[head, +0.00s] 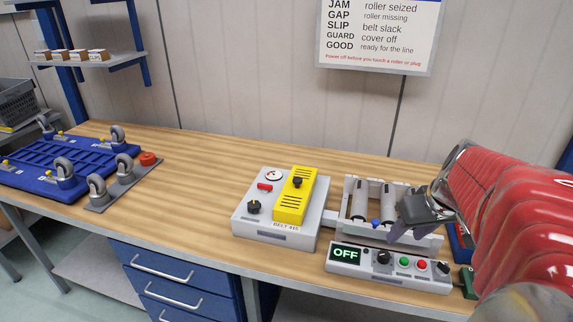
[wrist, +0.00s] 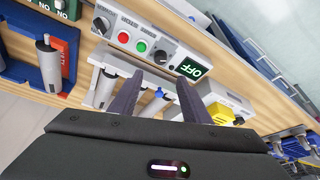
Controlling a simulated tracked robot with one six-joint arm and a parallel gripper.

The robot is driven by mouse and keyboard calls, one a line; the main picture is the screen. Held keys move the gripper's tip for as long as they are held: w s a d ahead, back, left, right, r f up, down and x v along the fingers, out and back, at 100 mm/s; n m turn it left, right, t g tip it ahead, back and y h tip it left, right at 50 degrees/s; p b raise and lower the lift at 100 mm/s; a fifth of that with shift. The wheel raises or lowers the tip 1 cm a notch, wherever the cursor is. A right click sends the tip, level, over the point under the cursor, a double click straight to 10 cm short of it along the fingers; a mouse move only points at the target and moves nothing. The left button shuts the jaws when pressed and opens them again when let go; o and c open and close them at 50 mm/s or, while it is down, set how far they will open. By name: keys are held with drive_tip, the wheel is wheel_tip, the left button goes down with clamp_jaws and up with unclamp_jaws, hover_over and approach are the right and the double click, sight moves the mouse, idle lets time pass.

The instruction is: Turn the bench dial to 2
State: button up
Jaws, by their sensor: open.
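A grey control box (head: 345,268) stands at the bench's front edge, its display (head: 346,254) reading OFF. A black dial (head: 383,258) sits beside the display; it also shows in the wrist view (wrist: 162,57). Then come a green button (head: 404,262), a red button (head: 421,265) and a second black knob (head: 442,268). The pointer settings are too small to read. My gripper (head: 408,222) is open and empty above the roller unit, behind the control box. In the wrist view my fingertips (wrist: 158,83) are apart and touch no knob that I can see.
A roller unit (head: 352,190) stands under and behind my gripper. A grey box (head: 250,222) with a yellow cover (head: 295,195) and its own black knob (head: 253,207) is left of it. A blue caster frame (head: 60,160) lies far left.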

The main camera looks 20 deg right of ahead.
sight(385, 254)
drive_tip(key=shift+f, duration=0.1)
drive_tip(key=x, duration=1.3)
drive_tip(key=shift+w+f, duration=0.15)
drive_tip(key=shift+f, duration=0.1)
drive_tip(key=c, duration=1)
